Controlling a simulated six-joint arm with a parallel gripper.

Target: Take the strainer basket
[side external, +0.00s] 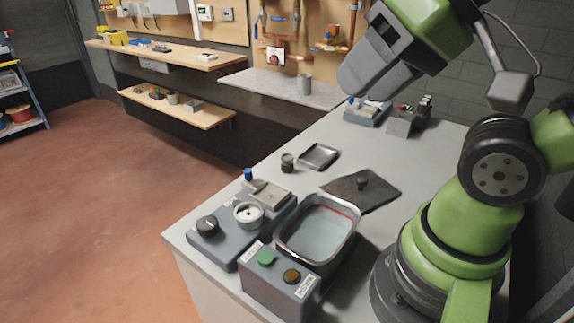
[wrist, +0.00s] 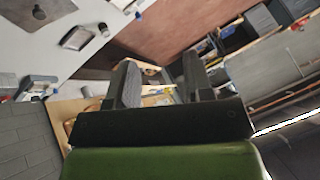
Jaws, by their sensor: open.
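My gripper (side external: 354,80) is high above the far part of the bench, tilted down to the left. In the wrist view its two fingers stand apart with nothing between them (wrist: 160,82). I cannot tell for certain which item is the strainer basket. A small dark round piece (side external: 287,162) stands on the bench beside a shallow metal tray (side external: 319,156); it also shows in the wrist view (wrist: 103,29), near the tray (wrist: 78,38). It is too small to show any mesh. My gripper is well apart from all of these.
A water-filled basin (side external: 318,228) stands at the bench front, beside a grey gauge unit (side external: 238,225) and a button box (side external: 279,283). A dark mat (side external: 374,190) carries a knob-like piece (side external: 362,183). Small fixtures (side external: 367,110) stand at the back.

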